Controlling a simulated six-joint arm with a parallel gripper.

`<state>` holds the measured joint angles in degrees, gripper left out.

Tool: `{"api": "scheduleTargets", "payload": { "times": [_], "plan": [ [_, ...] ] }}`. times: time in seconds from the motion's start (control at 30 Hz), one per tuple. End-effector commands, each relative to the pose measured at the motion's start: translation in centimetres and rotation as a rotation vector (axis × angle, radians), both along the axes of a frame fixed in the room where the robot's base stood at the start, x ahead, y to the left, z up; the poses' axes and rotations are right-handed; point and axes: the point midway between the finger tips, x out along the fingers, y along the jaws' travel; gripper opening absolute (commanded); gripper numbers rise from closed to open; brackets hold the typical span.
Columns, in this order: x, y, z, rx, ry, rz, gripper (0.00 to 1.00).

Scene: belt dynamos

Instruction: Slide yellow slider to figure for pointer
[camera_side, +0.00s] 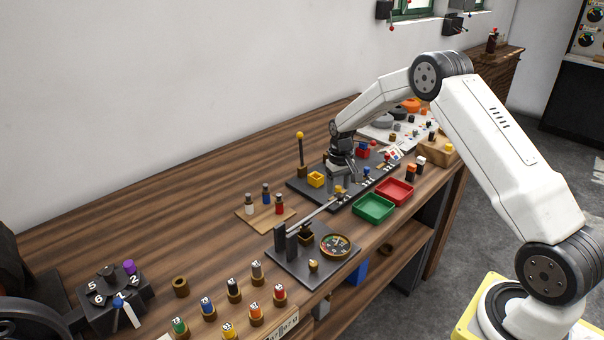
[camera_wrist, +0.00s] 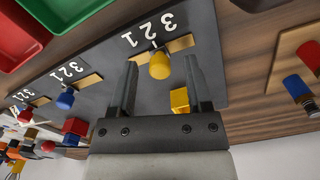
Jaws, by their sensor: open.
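The yellow slider (camera_wrist: 160,65) is a round yellow knob on a brass slot (camera_wrist: 182,44) in a dark panel. It shows upright between the fingers of my gripper (camera_wrist: 160,62) in the wrist view, with room on both sides. My gripper is open. White figures 1, 2 and 3 (camera_wrist: 149,30) run along the slot; the knob appears near the middle one, but its exact setting is unclear. In the side view the yellow slider (camera_side: 338,189) is just below my gripper (camera_side: 338,178). The round dial (camera_side: 335,245) has a pointer; its reading is too small to tell.
A yellow box (camera_side: 316,179) is beside my gripper. Green (camera_side: 374,208) and red (camera_side: 394,191) trays lie in front. A grey bar (camera_side: 312,216) reaches toward the panel.

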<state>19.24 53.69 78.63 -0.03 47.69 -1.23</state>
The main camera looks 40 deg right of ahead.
Motion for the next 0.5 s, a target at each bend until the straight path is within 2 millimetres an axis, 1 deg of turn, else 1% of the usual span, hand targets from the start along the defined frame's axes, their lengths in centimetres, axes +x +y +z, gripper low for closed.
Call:
{"api": "scheduleTargets", "payload": {
  "times": [0.07,0.1,0.17,0.2,0.27,0.3,0.5],
  "plan": [
    [0.01,0.0,0.02,0.0,0.0,0.0,0.63],
    [0.01,0.0,0.02,0.0,0.0,0.0,0.57],
    [0.01,0.0,0.03,0.0,0.0,0.0,0.38],
    [0.01,0.0,0.03,0.0,0.0,0.0,0.25],
    [0.01,0.0,0.04,0.0,0.0,0.0,0.06],
    [0.01,0.0,0.04,0.0,0.0,0.0,0.0],
    [0.02,-0.01,0.06,0.0,-0.001,0.0,0.0]
  ]
}}
